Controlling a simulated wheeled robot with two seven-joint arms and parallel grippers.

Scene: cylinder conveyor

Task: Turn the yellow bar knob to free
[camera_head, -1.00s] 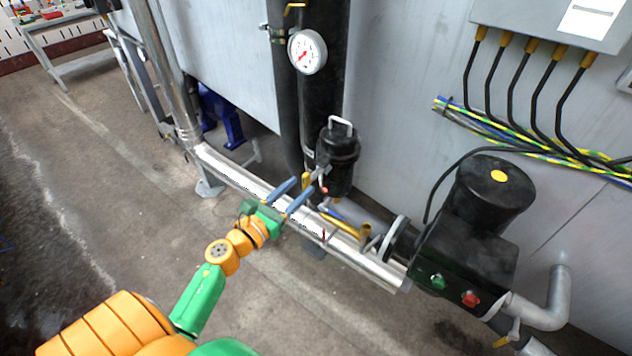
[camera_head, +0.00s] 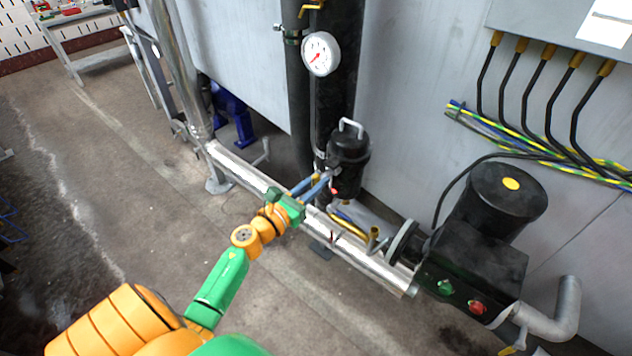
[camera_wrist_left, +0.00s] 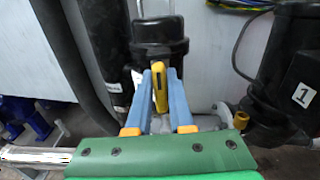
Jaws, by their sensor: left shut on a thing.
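The yellow bar knob (camera_wrist_left: 159,86) stands upright between the two blue fingers of my left gripper (camera_wrist_left: 161,78) in the left wrist view. The fingers are shut on it from both sides. In the head view my left gripper (camera_head: 320,182) reaches in over the metal pipe to the front of the black canister, and the fingers mostly hide the knob. The knob's exact setting cannot be read. My right gripper is not in view.
The black canister (camera_head: 348,150) with a metal handle is right behind the fingers. A metal pipe (camera_head: 240,172) runs below my gripper. A black motor (camera_head: 490,215) with green and red buttons stands to the right. Open floor lies to the left.

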